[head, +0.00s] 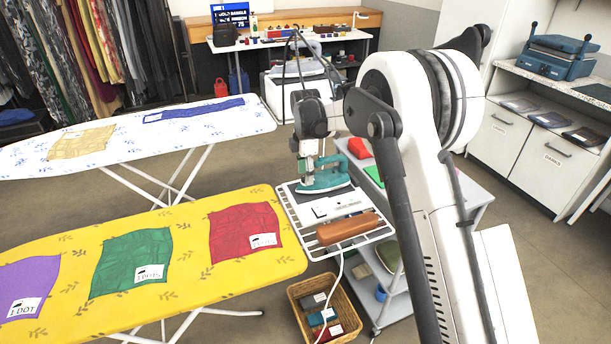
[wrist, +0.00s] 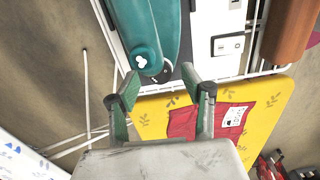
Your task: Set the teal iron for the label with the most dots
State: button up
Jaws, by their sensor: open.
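The teal iron (head: 325,176) stands on the rack at the right end of the yellow ironing board (head: 190,290). In the wrist view the iron (wrist: 148,28) shows a white mark and a dark round part at its near end. My gripper (head: 309,168) is beside the iron; in the wrist view its open fingers (wrist: 160,84) lie just short of that end, with nothing between them. A purple cloth (head: 30,283) has a label reading "1 DOT". A green cloth (head: 130,258) has a "DOTS" label, its number unclear. The red cloth's (head: 240,228) label is too small to read.
A brown handle-like block (head: 345,228) and a white panel (head: 337,206) share the rack. A grey cart (head: 410,290) stands right of it, a wicker basket (head: 325,308) below. A white patterned board (head: 100,145) is behind. A white cord hangs toward the basket.

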jog(key=shift+f, duration=0.35)
grip_shut()
jog(key=shift+m, duration=0.3)
jog(key=m+b, duration=0.1)
jog(key=m, duration=0.1)
jog(key=shift+f+m, duration=0.1)
jog(key=shift+m, duration=0.2)
jog(key=shift+m+b, duration=0.85)
jog(key=shift+m, duration=1.35)
